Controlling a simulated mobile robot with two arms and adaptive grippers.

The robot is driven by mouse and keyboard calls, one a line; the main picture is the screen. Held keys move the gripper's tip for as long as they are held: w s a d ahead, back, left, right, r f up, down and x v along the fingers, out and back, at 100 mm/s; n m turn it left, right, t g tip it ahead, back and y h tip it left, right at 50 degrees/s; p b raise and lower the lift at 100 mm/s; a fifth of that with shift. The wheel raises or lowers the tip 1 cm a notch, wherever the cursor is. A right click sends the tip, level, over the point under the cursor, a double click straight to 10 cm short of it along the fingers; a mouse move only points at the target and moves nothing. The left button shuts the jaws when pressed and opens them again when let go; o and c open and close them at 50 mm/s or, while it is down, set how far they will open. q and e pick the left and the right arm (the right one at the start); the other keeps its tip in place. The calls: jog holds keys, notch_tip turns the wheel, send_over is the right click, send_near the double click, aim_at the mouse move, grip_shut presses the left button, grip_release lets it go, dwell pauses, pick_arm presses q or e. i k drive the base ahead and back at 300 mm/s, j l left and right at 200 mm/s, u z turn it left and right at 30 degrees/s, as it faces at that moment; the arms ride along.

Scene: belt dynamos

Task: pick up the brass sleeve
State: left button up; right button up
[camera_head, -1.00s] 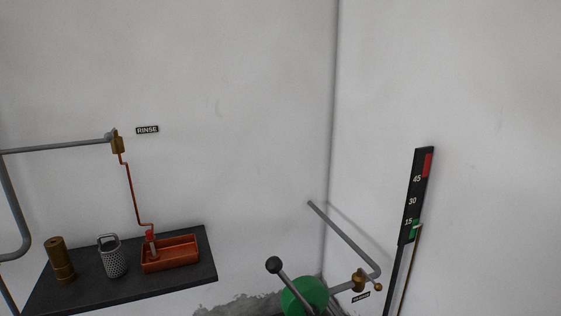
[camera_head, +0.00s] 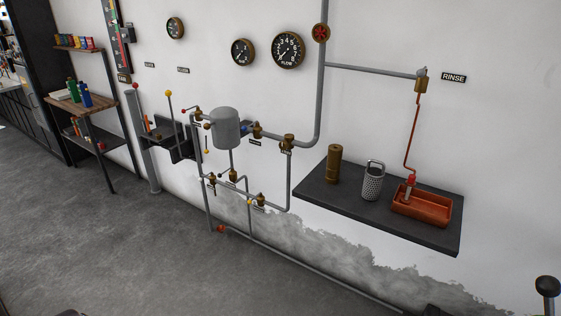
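The brass sleeve (camera_head: 334,165) is an upright brass-coloured cylinder. It stands at the back left of a dark wall shelf (camera_head: 432,238), right of the middle of the head view. It is apart from the perforated metal basket next to it, and nothing covers it. Neither of my grippers shows in the view.
On the same shelf are the perforated metal basket (camera_head: 373,182) and an orange-red tray (camera_head: 431,208) under the rinse pipe. Grey pipes and a tank (camera_head: 225,128) line the wall to the left. A wooden-topped rack (camera_head: 90,106) stands far left. The grey floor in front is clear.

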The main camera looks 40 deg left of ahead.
aim_at(335, 152)
jog(key=u, duration=0.75)
jog(key=i+j, duration=0.2)
jog(key=u, duration=0.05)
